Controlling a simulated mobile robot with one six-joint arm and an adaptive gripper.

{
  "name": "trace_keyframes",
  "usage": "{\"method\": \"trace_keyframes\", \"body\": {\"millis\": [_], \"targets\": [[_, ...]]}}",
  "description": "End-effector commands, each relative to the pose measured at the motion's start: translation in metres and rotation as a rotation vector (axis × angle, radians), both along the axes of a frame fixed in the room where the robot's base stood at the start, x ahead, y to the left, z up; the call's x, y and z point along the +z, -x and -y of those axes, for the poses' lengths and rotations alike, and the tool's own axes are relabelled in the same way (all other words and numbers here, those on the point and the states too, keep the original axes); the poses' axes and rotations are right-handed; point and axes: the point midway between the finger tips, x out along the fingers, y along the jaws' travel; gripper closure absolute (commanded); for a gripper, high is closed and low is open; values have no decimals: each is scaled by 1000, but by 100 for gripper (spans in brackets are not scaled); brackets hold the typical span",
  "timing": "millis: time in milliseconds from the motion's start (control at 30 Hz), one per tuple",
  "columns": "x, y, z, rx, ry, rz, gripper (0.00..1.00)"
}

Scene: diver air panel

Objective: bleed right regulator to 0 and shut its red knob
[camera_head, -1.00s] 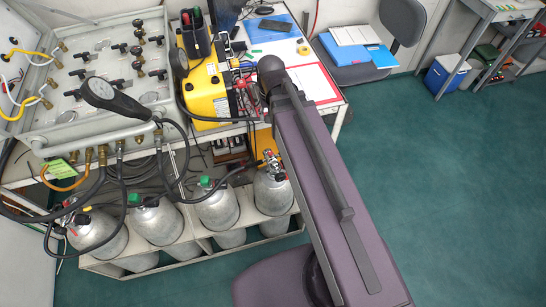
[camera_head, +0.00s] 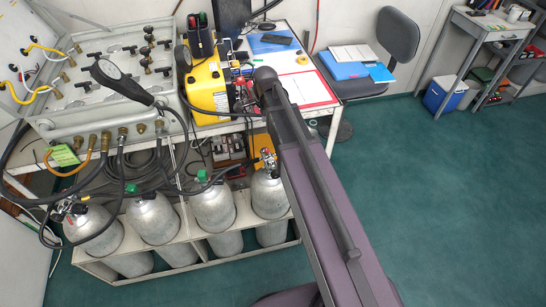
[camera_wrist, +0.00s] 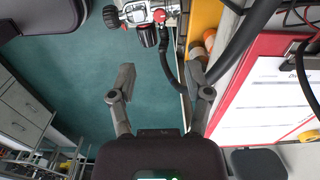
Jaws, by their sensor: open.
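The right regulator (camera_head: 267,160) is metal with red parts, on top of the rightmost grey cylinder (camera_head: 269,195). In the wrist view the regulator (camera_wrist: 160,12) is at the top edge, partly cut off. A red-and-black knob (camera_wrist: 112,15) sticks out to its left, and a black knob with a red band (camera_wrist: 148,36) hangs below it. My gripper (camera_wrist: 162,82) is open and empty, its two fingers apart below the regulator and not touching it. In the head view my arm hides the gripper. I cannot read any pressure.
A second regulator (camera_head: 72,208) sits on the leftmost cylinder. A black hose (camera_wrist: 170,65) runs down from the right regulator. A metal rack (camera_head: 185,250) holds the cylinders. The table (camera_head: 310,112) and a chair (camera_head: 398,35) stand behind. The green floor at right is clear.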

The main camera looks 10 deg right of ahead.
Motion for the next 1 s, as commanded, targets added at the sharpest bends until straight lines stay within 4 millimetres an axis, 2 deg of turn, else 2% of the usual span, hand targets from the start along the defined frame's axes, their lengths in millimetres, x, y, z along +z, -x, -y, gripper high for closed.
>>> {"method": "trace_keyframes", "body": {"millis": [167, 667, 1000], "targets": [[-2, -5, 1, -52, 0, 0, 36], [-5, -5, 11, -65, 0, 0, 36], [-25, -5, 12, -66, 0, 0, 36]]}}
